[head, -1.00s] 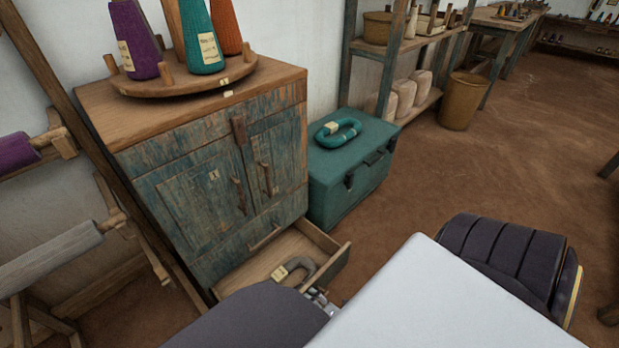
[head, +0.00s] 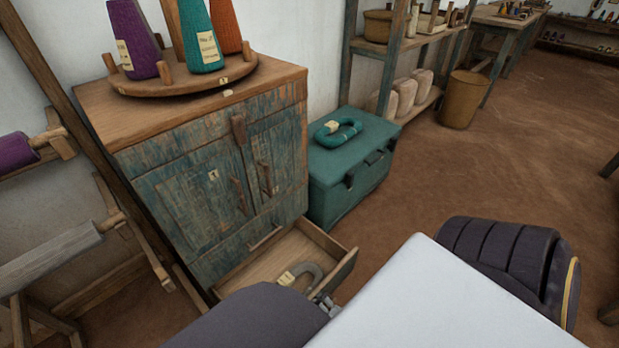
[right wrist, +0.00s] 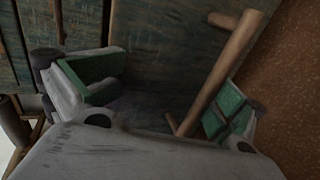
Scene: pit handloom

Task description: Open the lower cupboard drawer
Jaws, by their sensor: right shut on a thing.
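The cupboard (head: 190,195) has worn blue-green doors. Its lower drawer (head: 345,268) is pulled out, and its open inside shows. A grey hank with a pale tag (head: 306,272) lies in the drawer. My right gripper (head: 328,306) is at the drawer's front, partly hidden by my arm. In the right wrist view, the wooden bar handle (right wrist: 226,68) runs between the green-padded fingers of my right gripper (right wrist: 166,92), which is shut on it; the exact contact is hard to see. My left gripper is not in view.
Cones of yarn stand on a round wooden stand (head: 185,80) on the cupboard top. A teal chest (head: 345,190) with a teal hank (head: 338,130) on it stands close to the right of the cupboard. The earth floor (head: 440,180) is clear beyond the chest.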

